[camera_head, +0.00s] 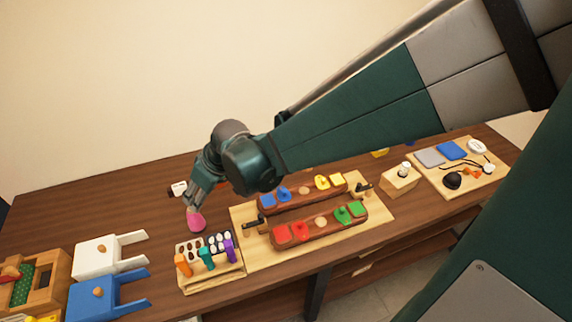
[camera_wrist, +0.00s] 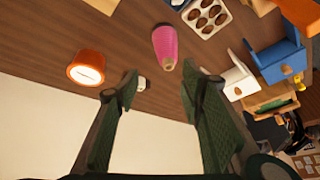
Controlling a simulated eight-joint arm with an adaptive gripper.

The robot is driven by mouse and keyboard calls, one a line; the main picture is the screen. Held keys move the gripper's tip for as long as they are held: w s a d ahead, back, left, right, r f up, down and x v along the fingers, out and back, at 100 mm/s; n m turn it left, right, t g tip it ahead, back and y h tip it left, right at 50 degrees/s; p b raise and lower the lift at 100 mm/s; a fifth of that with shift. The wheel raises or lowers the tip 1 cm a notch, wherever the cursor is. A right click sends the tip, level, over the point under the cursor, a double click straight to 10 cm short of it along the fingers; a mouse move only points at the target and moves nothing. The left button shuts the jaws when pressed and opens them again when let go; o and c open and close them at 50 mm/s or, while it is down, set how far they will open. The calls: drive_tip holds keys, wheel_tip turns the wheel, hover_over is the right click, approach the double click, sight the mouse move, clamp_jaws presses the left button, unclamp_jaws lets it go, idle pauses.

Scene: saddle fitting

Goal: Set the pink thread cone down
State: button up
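The pink thread cone (camera_head: 196,221) is at the table's left-centre in the head view, just behind the small wooden tray, and appears to rest on the table. In the wrist view the cone (camera_wrist: 165,44) lies beyond my fingertips, its narrow end toward me. My gripper (camera_head: 191,204) is directly above and behind the cone in the head view. In the wrist view my gripper (camera_wrist: 160,78) has its two fingers spread wide, with a gap between them and nothing held. The cone seems apart from both fingers. Whether it stands fully upright I cannot tell.
The wooden tray (camera_head: 212,284) with coloured tools and dark and white pieces is close in front of the cone. A wooden board (camera_head: 340,240) with two brown bars lies to the right. An orange cylinder (camera_wrist: 85,68) stands near the left finger. White and blue holders (camera_head: 105,297) are at left.

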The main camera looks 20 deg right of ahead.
drive_tip(key=s+d+r+m+t+h, duration=0.1)
drive_tip(key=s+d+r, duration=0.3)
drive_tip(key=d, duration=0.4)
drive_tip(key=s+d+r+m+t+h, duration=0.1)
drive_tip(key=s+d+r+m+h, duration=0.1)
drive_tip(key=s+d+r+m, duration=0.2)
drive_tip(key=s+d+r+m+t+h, duration=0.1)
drive_tip(key=s+d+r, duration=0.3)
drive_tip(key=s+d, duration=0.5)
drive_tip(key=shift+d+r+m, duration=0.25)
drive_tip(key=shift+d+m, duration=0.65)
drive_tip(key=shift+d, duration=1.1)
